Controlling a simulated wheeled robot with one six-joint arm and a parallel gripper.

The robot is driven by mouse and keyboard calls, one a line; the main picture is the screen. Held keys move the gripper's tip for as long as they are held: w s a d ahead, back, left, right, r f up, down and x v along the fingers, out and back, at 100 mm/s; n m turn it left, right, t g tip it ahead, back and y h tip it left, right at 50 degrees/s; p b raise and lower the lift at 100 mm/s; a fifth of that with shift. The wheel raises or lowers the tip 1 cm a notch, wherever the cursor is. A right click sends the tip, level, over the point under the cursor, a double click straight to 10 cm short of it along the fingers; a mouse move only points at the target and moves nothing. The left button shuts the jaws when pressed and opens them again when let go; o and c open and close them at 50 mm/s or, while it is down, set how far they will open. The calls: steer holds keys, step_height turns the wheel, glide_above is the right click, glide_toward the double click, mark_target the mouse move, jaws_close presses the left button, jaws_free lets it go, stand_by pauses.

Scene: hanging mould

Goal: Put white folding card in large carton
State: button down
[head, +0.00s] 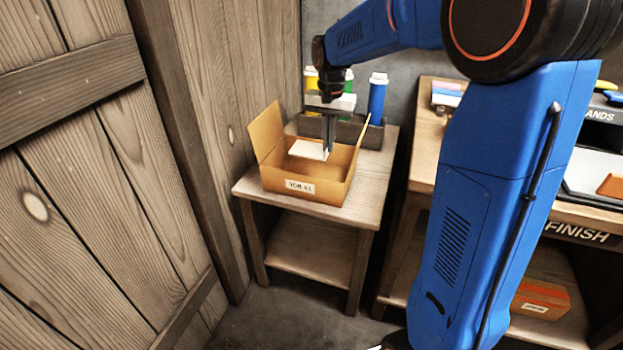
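The large carton (335,188) stands open on a small wooden side table, with its flaps raised and a white label on its front. My gripper (327,152) points straight down at the carton's opening. The white folding card (307,149) lies level at the fingertips, its right edge between or against them, and appears gripped. It shows over the carton's opening; I cannot tell whether it touches the inside.
Behind the carton, a dark wooden rack (345,129) holds blue, green and yellow bottles with white caps. A plank wall (235,90) rises close on the left. A workbench marked FINISH (577,234) stands at right, with a smaller carton (541,299) on its lower shelf.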

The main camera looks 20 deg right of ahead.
steer(key=shift+f, duration=5.2)
steer(key=shift+f, duration=0.1)
steer(key=c, duration=2)
jaws_free()
steer(key=shift+c, duration=0.2)
steer(key=shift+o, duration=0.2)
step_height(320, 180, up, 12)
steer(key=shift+r, duration=0.15)
steer(key=shift+s, duration=0.15)
